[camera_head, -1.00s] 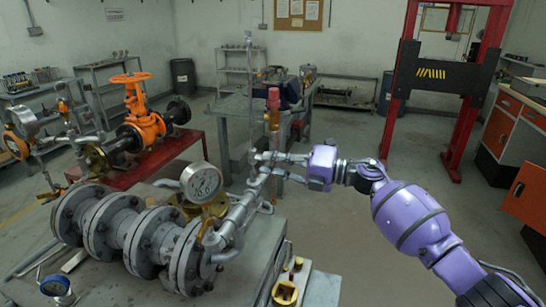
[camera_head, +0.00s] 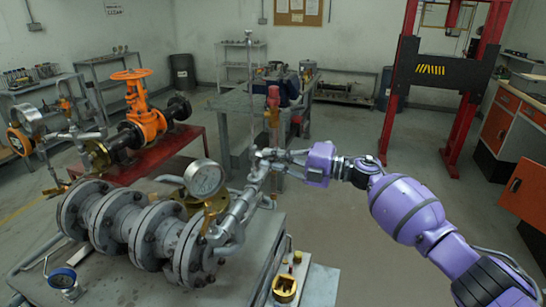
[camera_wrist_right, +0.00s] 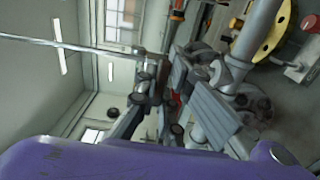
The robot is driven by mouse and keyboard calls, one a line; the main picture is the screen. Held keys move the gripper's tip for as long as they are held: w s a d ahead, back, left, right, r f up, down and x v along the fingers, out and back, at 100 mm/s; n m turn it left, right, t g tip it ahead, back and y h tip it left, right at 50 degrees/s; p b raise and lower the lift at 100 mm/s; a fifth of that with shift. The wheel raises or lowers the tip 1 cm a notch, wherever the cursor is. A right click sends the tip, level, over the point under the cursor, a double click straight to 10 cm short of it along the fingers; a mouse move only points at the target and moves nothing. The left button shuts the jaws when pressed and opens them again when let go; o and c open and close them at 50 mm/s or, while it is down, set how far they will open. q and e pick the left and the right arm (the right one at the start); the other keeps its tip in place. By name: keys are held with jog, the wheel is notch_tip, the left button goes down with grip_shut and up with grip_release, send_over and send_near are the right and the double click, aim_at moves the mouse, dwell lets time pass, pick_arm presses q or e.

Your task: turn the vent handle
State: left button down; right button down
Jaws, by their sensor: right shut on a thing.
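My right gripper (camera_head: 268,157) is at the upper end of the slanted grey pipe (camera_head: 238,213). Its fingers are shut on a small grey part there, which I take to be the vent handle; the fingers largely hide it. A thin upright rod (camera_head: 250,90) rises just left of the fingertips. In the right wrist view my right gripper (camera_wrist_right: 165,95) is close against grey metal fittings, and the rod (camera_wrist_right: 70,45) runs off to the left. The handle's exact shape and angle cannot be made out. My left gripper is not in view.
A pressure gauge (camera_head: 204,179) stands left of the pipe, above the flanged pipe body (camera_head: 130,225). A red-topped post (camera_head: 273,97) stands behind the gripper. An orange valve (camera_head: 143,115) is at the back left. The floor (camera_head: 370,220) right of the bench is open.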

jog(key=c, duration=1.9)
grip_release()
jog(key=shift+o, duration=0.2)
jog(key=v, duration=1.2)
